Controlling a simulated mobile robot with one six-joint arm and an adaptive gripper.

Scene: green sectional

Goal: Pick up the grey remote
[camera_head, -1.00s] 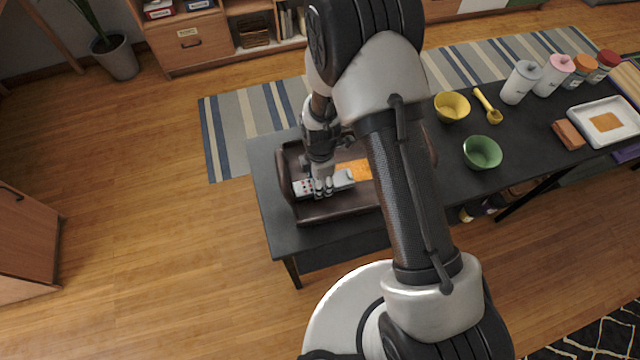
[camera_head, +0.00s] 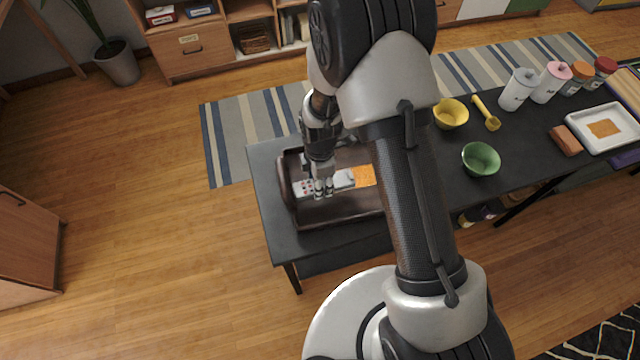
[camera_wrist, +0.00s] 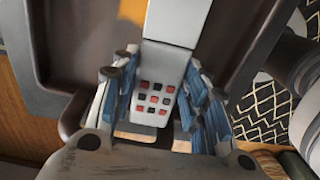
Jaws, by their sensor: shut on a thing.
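The grey remote (camera_head: 303,188), pale with red and black buttons, lies across my gripper (camera_head: 323,190) in the head view. Its button end sticks out to the left of the fingers. In the wrist view the remote (camera_wrist: 157,92) runs lengthwise between the two blue-grey fingers, and the gripper (camera_wrist: 160,85) is shut on it. The remote is in or just over the dark brown tray (camera_head: 310,218); I cannot tell whether it touches the tray floor. An orange patch (camera_head: 365,176) shows at its right, partly hidden.
The tray stands at the left end of a black table (camera_head: 268,190). A green bowl (camera_head: 481,159), yellow bowl (camera_head: 450,113), yellow scoop (camera_head: 488,115), brown block (camera_head: 565,140) and white dish (camera_head: 580,118) are to the right. My arm hides the tray's right side.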

